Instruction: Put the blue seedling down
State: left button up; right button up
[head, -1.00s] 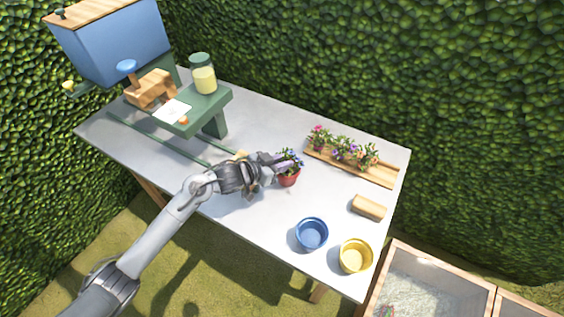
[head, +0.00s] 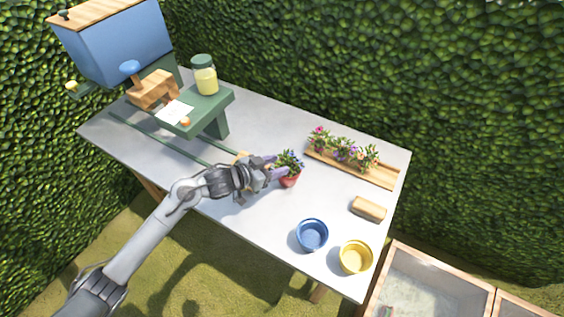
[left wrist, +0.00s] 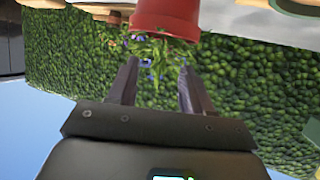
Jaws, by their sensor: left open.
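The blue seedling (head: 290,162) has blue-violet flowers and green leaves in a small red pot (head: 289,182). The pot stands upright on the grey table, near its middle. My left gripper (head: 276,165) is just left of the plant, with its fingers apart and pointing towards it. In the left wrist view the fingers (left wrist: 157,70) are spread, and the red pot (left wrist: 166,18) shows beyond their tips with the blue flowers (left wrist: 150,55) between them in the picture. I cannot tell whether a finger still touches the plant. My right gripper is not in view.
A wooden tray (head: 380,179) with several potted flowers lies behind right. A blue pot (head: 312,235), a yellow pot (head: 355,257) and a wooden block (head: 368,208) stand at the right. A green stand (head: 215,111) with a jar (head: 205,76) is at the back left.

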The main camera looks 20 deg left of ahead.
pick_arm(q)
jog(key=p+v, duration=0.1)
jog(key=v, duration=0.7)
jog(key=s+d+f+y, duration=0.1)
jog(key=s+f, duration=0.1)
jog(key=s, duration=0.1)
jog(key=s+f+n+y, duration=0.1)
jog(key=s+f+y, duration=0.1)
jog(key=s, duration=0.1)
jog(key=s+d+f+n+g+y, duration=0.1)
jog(key=s+f, duration=0.1)
jog(key=s, duration=0.1)
jog(key=shift+d, duration=0.3)
jog(key=s+d+f+n+g+y, duration=0.1)
jog(key=s+g, duration=0.6)
jog(key=s, duration=1.1)
notch_tip(320, 180, down, 2)
jog(key=shift+s+f+n+y, duration=0.15)
jog(key=shift+s+n+y, duration=0.3)
jog(key=shift+y, duration=0.25)
jog(key=shift+p, duration=0.35)
notch_tip(320, 180, up, 33)
jog(key=p, duration=3.2)
jog(key=shift+p, duration=0.35)
jog(key=shift+w, duration=0.1)
